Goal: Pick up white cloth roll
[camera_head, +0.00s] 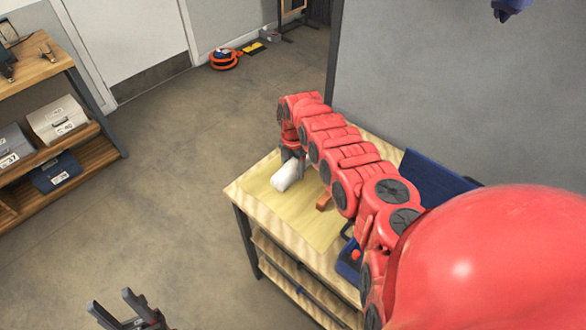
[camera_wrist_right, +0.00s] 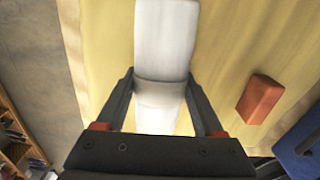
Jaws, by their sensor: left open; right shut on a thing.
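The white cloth roll (camera_head: 286,176) is at the left end of the wooden table, below my right gripper (camera_head: 291,153) in the head view. In the right wrist view the white cloth roll (camera_wrist_right: 165,40) runs lengthwise between the two fingers of my right gripper (camera_wrist_right: 162,88). The fingers are shut on it. Whether it touches the table surface is hard to tell. My left gripper (camera_head: 125,302) is open and empty at the bottom left of the head view, over the floor and away from the table.
The wooden table (camera_head: 246,200) also holds an orange-brown block (camera_wrist_right: 259,99) and a blue case (camera_head: 432,178). A shelf unit (camera_head: 98,148) with boxes stands at the left. The floor between shelf and table is clear. A grey panel (camera_head: 450,80) rises behind the table.

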